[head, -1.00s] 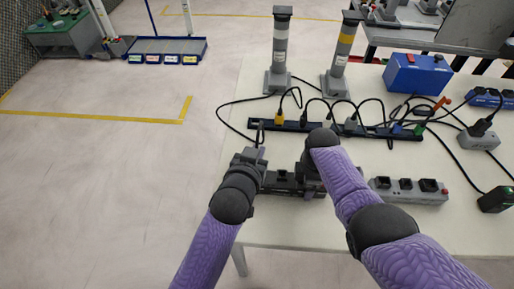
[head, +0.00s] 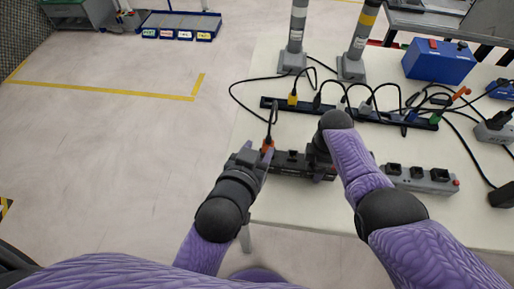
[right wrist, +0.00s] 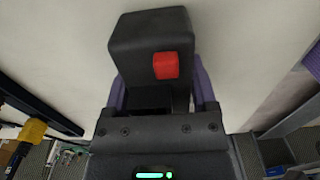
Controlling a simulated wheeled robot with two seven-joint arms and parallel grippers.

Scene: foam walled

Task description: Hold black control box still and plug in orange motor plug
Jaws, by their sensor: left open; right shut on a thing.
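The black control box (head: 291,164) lies near the front edge of the white table. My right gripper (head: 318,160) is shut on it; the right wrist view shows the box (right wrist: 150,38) with a red button between my purple fingers. The orange motor plug (head: 268,146) stands at the box's left end, its black cable rising from it. I cannot tell how deep the plug sits. My left gripper (head: 255,157) is open, just left of the plug and close to it. Its fingertips are partly hidden by my wrist.
A black rail (head: 345,112) with several coloured plugs and looping cables lies behind the box. A grey socket strip (head: 420,180) with a red button lies to the right. Two grey posts (head: 296,40) (head: 359,45) and a blue box (head: 438,62) stand at the back.

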